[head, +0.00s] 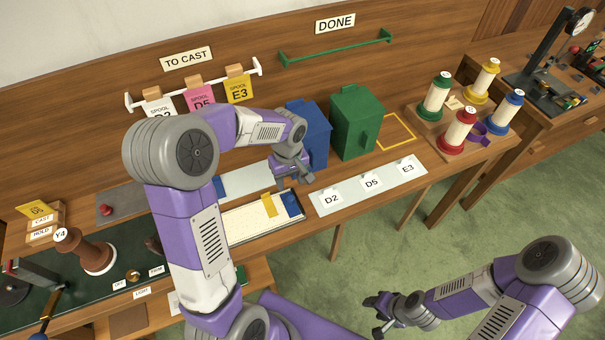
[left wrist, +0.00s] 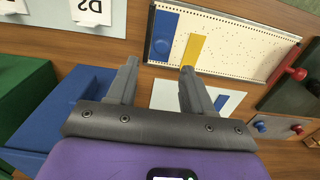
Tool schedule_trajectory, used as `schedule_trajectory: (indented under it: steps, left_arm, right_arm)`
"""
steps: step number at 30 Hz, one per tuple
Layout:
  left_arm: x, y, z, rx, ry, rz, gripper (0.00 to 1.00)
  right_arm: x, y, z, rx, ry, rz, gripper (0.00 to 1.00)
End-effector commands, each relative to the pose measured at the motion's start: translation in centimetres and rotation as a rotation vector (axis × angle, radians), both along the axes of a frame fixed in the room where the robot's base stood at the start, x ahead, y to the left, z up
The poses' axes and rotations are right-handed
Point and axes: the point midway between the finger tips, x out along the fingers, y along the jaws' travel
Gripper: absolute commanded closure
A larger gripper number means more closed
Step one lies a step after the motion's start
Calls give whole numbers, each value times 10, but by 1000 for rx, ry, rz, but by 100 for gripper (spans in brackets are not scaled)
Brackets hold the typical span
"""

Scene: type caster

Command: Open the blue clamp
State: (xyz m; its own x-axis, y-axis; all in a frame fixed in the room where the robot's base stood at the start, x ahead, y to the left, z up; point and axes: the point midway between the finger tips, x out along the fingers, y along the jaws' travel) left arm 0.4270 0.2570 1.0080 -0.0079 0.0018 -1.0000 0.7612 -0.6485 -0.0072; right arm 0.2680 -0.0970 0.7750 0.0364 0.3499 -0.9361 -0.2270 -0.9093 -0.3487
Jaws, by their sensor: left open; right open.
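A blue block with a round spot, which looks like the blue clamp (head: 290,204), sits at the right end of the white dotted board (head: 245,222). In the left wrist view the blue clamp (left wrist: 165,35) is at the board's left end, beside a yellow strip (left wrist: 193,50). I cannot tell whether the clamp is open or closed. My left gripper (head: 294,179) is above the bench, just behind the clamp. Its fingers (left wrist: 160,66) are apart with nothing between them, and not visibly touching the clamp. My right gripper (head: 378,315) is open and empty, low over the floor.
A blue bin (head: 312,130) and a green bin (head: 355,120) stand behind my left gripper. A light plate with a blue strip (head: 219,187) lies behind the board. A label plate (head: 385,188) lies to the right. Several spools (head: 457,130) stand at the far right.

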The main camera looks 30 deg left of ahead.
Motion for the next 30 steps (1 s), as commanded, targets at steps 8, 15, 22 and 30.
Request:
schedule_trajectory:
  steps: [8,15,22,30]
  left_arm:
    - [-2,0,-33,-1,5,1,49]
    - [-1,0,-67,-2,3,0,49]
    - [-1,0,-76,-1,0,-1,49]
    - [-1,0,-76,-1,0,-1,63]
  right_arm:
    - [-2,0,-5,1,4,0,51]
    - [-2,0,-9,1,3,0,51]
    - [-1,0,-9,1,3,0,51]
    - [-1,0,-9,1,3,0,51]
